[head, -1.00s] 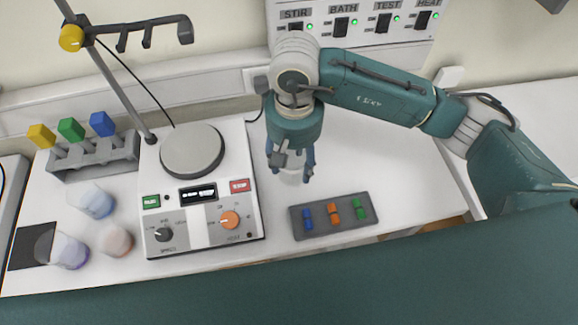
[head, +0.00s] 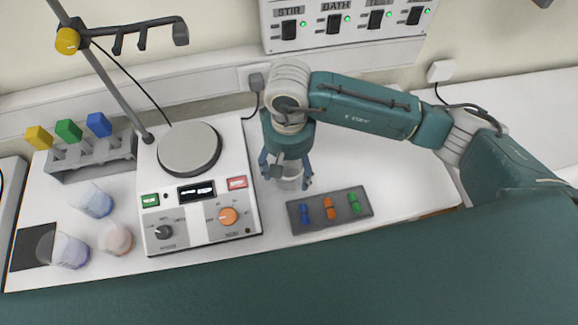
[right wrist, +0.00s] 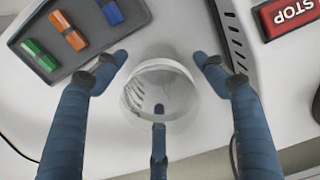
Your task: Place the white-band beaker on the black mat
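The white-band beaker (right wrist: 150,80) is a clear cup with a pale rim. It stands on the white bench top, right of the hotplate, in the head view (head: 291,183). My right gripper (head: 286,180) points down over it, with its blue fingers spread around it. In the right wrist view, gaps show between the side fingers (right wrist: 158,72) and the beaker; I cannot tell if the third finger touches it. My left gripper is not in view.
The hotplate (head: 205,232) stands between the beaker and the mat. A blue-banded beaker (head: 97,203) and an orange-tinted beaker (head: 116,240) stand left of it. A grey tray with coloured pieces (head: 294,222) lies in front of my gripper. A stand (head: 100,75) rises behind the hotplate.

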